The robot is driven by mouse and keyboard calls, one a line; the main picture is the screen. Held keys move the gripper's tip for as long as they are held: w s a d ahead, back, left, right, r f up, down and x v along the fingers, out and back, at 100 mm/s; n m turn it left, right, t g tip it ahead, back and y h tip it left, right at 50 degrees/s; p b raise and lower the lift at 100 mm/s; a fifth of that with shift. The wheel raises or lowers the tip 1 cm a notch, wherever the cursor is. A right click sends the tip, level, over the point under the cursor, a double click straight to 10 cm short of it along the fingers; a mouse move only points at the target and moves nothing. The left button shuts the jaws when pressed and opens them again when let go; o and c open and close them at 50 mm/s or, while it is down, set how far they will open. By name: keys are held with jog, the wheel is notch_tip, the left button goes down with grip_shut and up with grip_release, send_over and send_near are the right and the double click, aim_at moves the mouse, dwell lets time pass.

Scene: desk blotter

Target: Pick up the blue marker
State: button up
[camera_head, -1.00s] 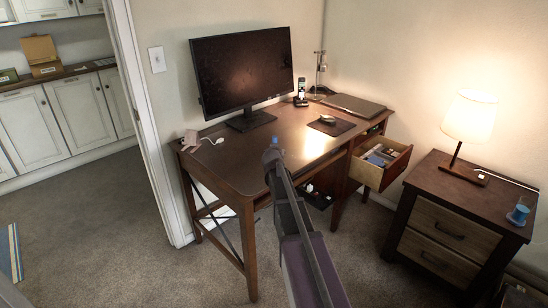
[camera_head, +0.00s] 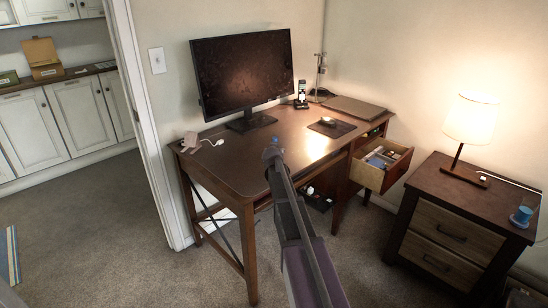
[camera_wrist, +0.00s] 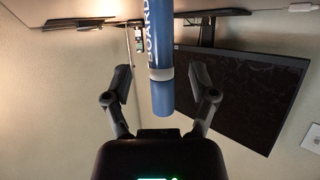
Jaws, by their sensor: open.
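The blue marker (camera_wrist: 160,45) shows in the wrist view, with pale lettering and a grey band. It runs in from the top edge, and its blue end lies between my gripper's two fingers (camera_wrist: 161,78). The fingers are open, with a visible gap on each side of the marker. In the head view a small blue spot (camera_head: 275,140) shows over the desk just beyond the end of my arm; it seems to be the marker. My gripper is mostly hidden there behind the arm, and what lies under the marker is not visible.
The desk (camera_head: 240,172) holds a monitor (camera_head: 243,75) at the back, a phone (camera_head: 301,92), a mouse (camera_head: 328,120) on a pad and a white cable. An open drawer (camera_head: 392,173) juts out at the right. A nightstand with a lamp (camera_head: 470,118) stands beyond it.

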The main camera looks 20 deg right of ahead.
jog(key=shift+b+x, duration=0.35)
jog(key=shift+x, duration=0.9)
grip_shut()
